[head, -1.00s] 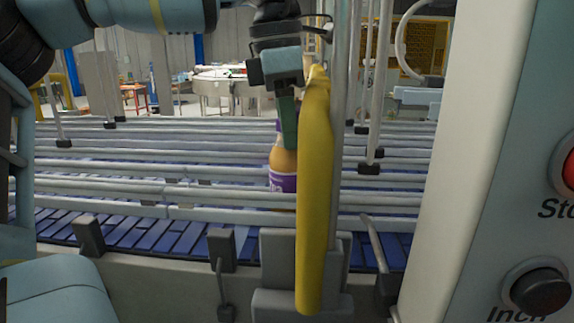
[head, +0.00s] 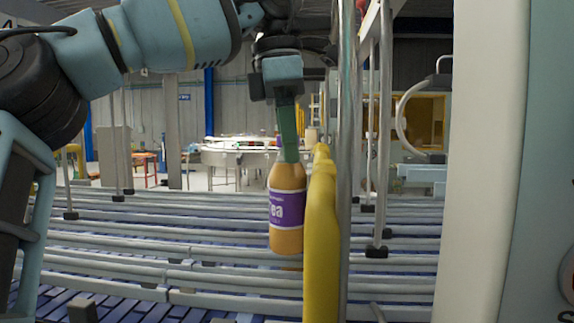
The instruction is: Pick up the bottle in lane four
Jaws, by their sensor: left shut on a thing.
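The bottle (head: 287,236) is orange-brown with a purple label. It hangs upright from my left gripper (head: 288,140), above the conveyor rails. The gripper comes down from above, and its green finger covers the bottle's neck and cap. The gripper is shut on the bottle near its top. The bottle's right edge is close beside a yellow upright part, and I cannot tell whether they touch. My right gripper does not show.
Metal guide rails (head: 110,238) divide the blue conveyor (head: 135,309) into lanes. The yellow upright part (head: 321,240) and a metal post (head: 346,120) stand just right of the bottle. A white machine panel (head: 490,160) blocks the right side. A round table (head: 225,155) stands behind.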

